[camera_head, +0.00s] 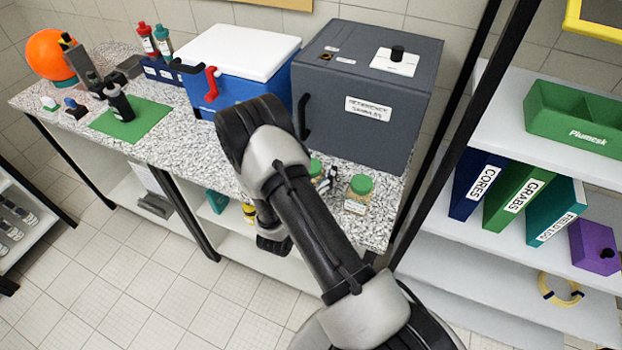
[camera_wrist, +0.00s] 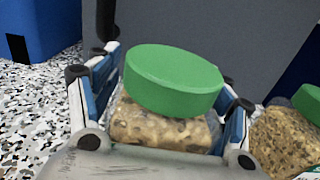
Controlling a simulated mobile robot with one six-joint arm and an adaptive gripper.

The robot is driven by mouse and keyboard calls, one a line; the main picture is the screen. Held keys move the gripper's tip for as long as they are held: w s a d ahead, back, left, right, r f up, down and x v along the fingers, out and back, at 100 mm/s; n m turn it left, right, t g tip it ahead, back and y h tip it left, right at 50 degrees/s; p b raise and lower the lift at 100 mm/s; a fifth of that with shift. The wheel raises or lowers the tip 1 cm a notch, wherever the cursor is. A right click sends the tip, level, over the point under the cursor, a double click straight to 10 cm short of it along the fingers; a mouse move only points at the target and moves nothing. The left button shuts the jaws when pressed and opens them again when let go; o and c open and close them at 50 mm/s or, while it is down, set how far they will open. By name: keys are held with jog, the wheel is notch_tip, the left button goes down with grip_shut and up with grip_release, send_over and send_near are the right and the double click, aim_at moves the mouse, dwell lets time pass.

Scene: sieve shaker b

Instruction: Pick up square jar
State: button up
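A jar with a round green lid (camera_wrist: 172,82) and a clear, square-looking body full of brown grains stands on the speckled counter in the wrist view. My gripper (camera_wrist: 174,76) is around it, one blue-padded finger on each side of the body. The fingers lie very close to the jar; whether they touch it is unclear. In the head view this jar (camera_head: 315,166) is mostly hidden behind my arm. A second green-lidded jar (camera_head: 358,194) with a white label stands to its right; it also shows at the right edge of the wrist view (camera_wrist: 285,140).
A dark grey cabinet (camera_head: 365,95) stands right behind the jars. A blue cooler box (camera_head: 240,70) with a white lid is to its left. A black shelf post (camera_head: 447,140) rises at the counter's right end. Clear speckled counter (camera_head: 190,135) lies left of my gripper.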

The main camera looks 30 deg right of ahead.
jog(key=c, duration=0.9)
jog(key=shift+r, duration=0.1)
